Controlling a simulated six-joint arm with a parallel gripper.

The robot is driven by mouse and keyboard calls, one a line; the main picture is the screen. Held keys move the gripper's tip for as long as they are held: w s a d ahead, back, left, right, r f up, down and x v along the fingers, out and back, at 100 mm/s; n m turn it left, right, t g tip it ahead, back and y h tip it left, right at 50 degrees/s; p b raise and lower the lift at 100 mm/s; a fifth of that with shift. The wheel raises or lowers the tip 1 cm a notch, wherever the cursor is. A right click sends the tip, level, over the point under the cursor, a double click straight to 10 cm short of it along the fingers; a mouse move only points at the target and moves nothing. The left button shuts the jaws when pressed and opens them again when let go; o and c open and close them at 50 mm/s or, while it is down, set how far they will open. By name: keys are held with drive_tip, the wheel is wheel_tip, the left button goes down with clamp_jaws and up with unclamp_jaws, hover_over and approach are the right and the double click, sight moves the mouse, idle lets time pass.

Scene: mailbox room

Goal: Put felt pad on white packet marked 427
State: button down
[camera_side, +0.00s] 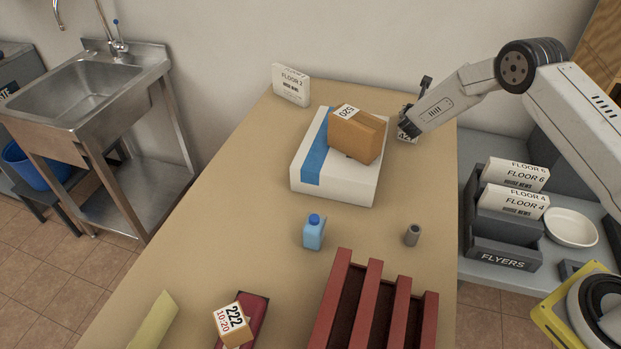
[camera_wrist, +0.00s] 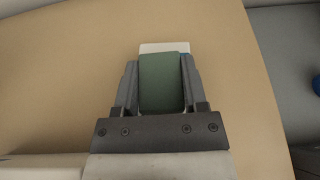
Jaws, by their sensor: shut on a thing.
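In the wrist view, my gripper (camera_wrist: 160,72) is shut on a dark green pad (camera_wrist: 161,88), which looks like the felt pad. The white packet's edge (camera_wrist: 165,47) shows just past the pad's far end. I cannot tell whether the pad touches the packet.
A white box with a blue stripe (camera_side: 309,149) carries a brown parcel (camera_side: 357,138) left of my gripper. A blue bottle (camera_side: 314,233), grey cylinder (camera_side: 412,235) and red slatted rack (camera_side: 373,300) are nearer.

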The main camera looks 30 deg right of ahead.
drive_tip(key=shift+f, duration=0.1)
unclamp_jaws()
drive_tip(key=shift+s+a, duration=0.1)
drive_tip(key=v, duration=1.1)
drive_tip(key=shift+s+a+r, duration=0.2)
drive_tip(key=shift+s+r, duration=0.05)
drive_tip(key=shift+r, duration=0.1)
idle(0.6)
